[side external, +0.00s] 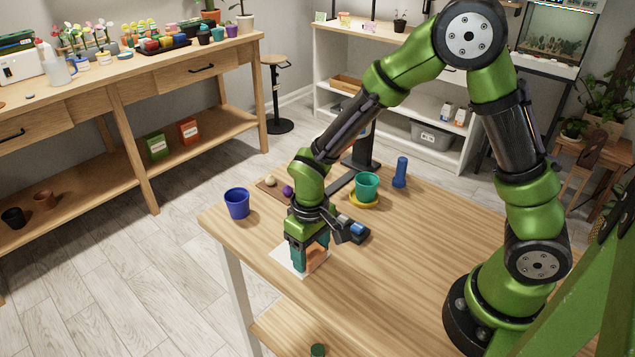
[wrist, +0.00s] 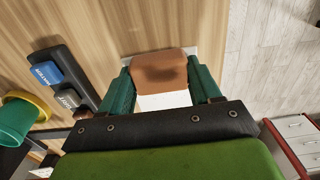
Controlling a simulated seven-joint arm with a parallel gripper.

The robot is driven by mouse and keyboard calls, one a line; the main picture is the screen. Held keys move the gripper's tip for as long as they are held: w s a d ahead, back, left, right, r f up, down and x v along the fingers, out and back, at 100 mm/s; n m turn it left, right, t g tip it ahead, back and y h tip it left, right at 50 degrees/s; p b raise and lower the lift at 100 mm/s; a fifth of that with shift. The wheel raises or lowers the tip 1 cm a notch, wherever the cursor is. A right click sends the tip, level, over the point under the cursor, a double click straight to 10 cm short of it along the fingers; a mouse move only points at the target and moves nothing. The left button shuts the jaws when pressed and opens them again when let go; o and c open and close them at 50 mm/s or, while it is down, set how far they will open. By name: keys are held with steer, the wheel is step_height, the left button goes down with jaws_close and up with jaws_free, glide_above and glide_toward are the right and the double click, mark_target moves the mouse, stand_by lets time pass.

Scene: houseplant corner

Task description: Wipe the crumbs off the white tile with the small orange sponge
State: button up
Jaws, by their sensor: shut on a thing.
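My gripper (side external: 309,262) is over the white tile (side external: 287,267) near the table's front left edge, with its fingers pointing down. It is shut on the small orange sponge (side external: 317,257). In the wrist view the sponge (wrist: 160,68) sits between the two teal fingers of my gripper (wrist: 160,80), and part of the tile (wrist: 164,101) shows beside it. The sponge is low over the tile; I cannot tell whether it touches. No crumbs can be made out; the sponge and gripper hide part of the tile.
A dark holder (wrist: 75,90) with blue and grey labelled blocks is close beside my gripper. Behind are a teal pot (side external: 367,184) on a yellow saucer (side external: 364,203) and a blue cylinder (side external: 400,172). A blue pot (side external: 237,203) stands left. The table's (side external: 400,270) right front is clear.

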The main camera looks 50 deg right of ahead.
mark_target(287, 245)
steer(key=w, duration=0.6)
steer(key=shift+w, duration=0.25)
steer(key=shift+w+r, duration=0.1)
steer(key=shift+w, duration=0.1)
step_height(287, 245, up, 8)
stand_by(0.3)
stand_by(0.4)
